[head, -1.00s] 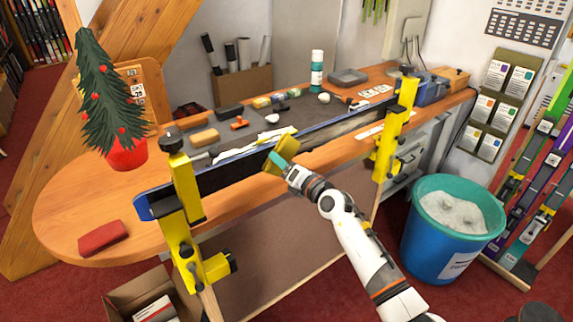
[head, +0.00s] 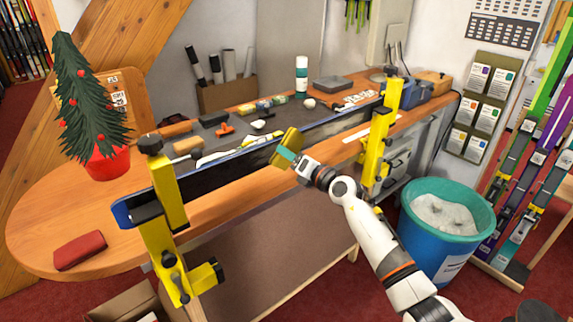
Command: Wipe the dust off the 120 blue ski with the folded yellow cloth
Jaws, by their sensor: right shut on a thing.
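The blue ski (head: 232,168) is held on its edge between two yellow clamps, a near-left one (head: 172,200) and a far-right one (head: 378,140), along the front of the bench. My right gripper (head: 293,160) is shut on the folded yellow cloth (head: 284,147), at about the middle of the ski. The cloth overlaps the ski's side in the picture; I cannot tell if it touches. Whitish dust shows on the ski to the right of the cloth, while the left part looks dark. My left gripper is not in view.
Tools and blocks lie on the grey mat (head: 190,130) behind the ski. A blue bin (head: 440,232) stands at the right, and more skis (head: 520,170) lean beyond it.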

